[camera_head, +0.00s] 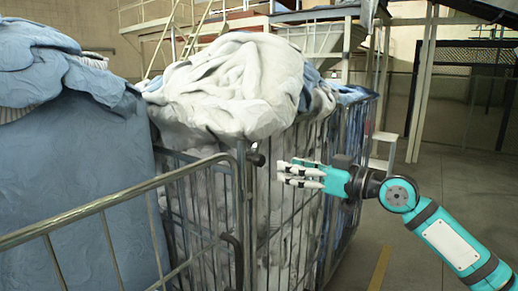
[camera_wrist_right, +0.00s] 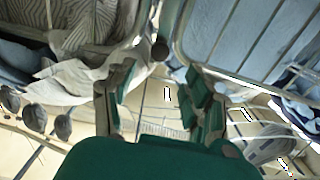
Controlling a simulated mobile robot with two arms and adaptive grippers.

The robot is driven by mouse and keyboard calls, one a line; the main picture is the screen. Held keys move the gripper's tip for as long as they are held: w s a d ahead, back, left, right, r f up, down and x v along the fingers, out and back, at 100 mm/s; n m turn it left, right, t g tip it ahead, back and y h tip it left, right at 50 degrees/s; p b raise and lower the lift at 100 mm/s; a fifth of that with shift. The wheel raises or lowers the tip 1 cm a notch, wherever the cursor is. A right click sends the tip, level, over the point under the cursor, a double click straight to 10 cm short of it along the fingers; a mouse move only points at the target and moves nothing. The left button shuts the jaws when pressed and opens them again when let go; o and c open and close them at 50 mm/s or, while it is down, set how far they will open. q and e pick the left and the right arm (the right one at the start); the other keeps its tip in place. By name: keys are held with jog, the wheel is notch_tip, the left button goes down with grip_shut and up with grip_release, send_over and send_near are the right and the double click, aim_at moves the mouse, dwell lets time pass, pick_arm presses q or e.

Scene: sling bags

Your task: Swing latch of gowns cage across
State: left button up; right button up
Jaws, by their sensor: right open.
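The gowns cage (camera_head: 240,200) is a wire-sided metal cage heaped with white and pale blue cloth. A small dark knob (camera_head: 257,159), which looks like the latch, sits at the top of its near corner post. A dark round knob also shows in the right wrist view (camera_wrist_right: 160,50), at the corner between two bar frames, beyond my fingers. My right gripper (camera_head: 287,174) is open and empty, just right of the knob and slightly lower, with a gap between them. Its fingers also show open in the right wrist view (camera_wrist_right: 160,104). My left gripper is not in view.
A metal rail (camera_head: 105,205) crosses the left foreground. A large blue cloth bundle (camera_head: 80,180) stands behind it. A dark curved handle (camera_head: 234,252) hangs lower on the cage corner. The floor (camera_head: 415,225) right of the cage is mostly clear, with a yellow line.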

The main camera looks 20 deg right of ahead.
aim_at(263, 160)
jog(key=p+x, duration=0.3)
jog(key=x, duration=0.6)
jog(key=shift+w+a+r+p, duration=0.1)
jog(key=shift+w+p, duration=0.1)
jog(key=shift+p, duration=0.15)
jog(key=shift+w+a, duration=0.25)
jog(key=shift+w, duration=0.05)
grip_shut()
